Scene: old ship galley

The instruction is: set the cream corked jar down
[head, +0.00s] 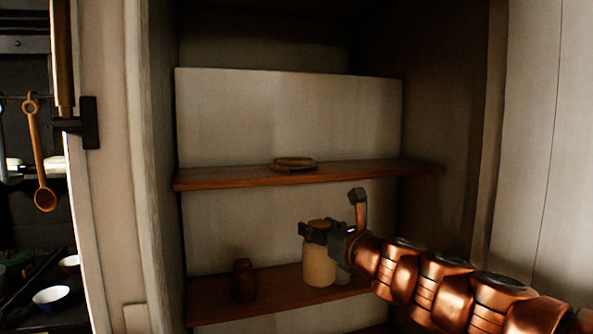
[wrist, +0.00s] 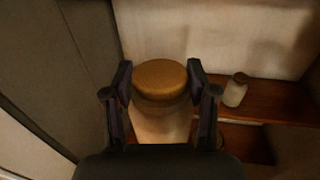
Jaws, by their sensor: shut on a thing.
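The cream corked jar (head: 318,267) is upright at the lower shelf of the cupboard, in the right half of that shelf. My gripper (head: 325,233) is shut on it near its top, just below the cork. In the wrist view the brown cork (wrist: 160,78) shows between the two fingers of my gripper (wrist: 160,98), with the pale jar body below. The jar's base appears at the lower shelf (head: 215,307), but I cannot tell whether it touches the board. My gripper hides part of the jar's upper right side.
A dark brown jar (head: 243,281) stands left on the lower shelf. A small pale corked jar (wrist: 237,90) stands on a shelf right of the held jar in the wrist view. The upper shelf (head: 225,178) holds a flat round item (head: 295,163). Cupboard walls flank both sides.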

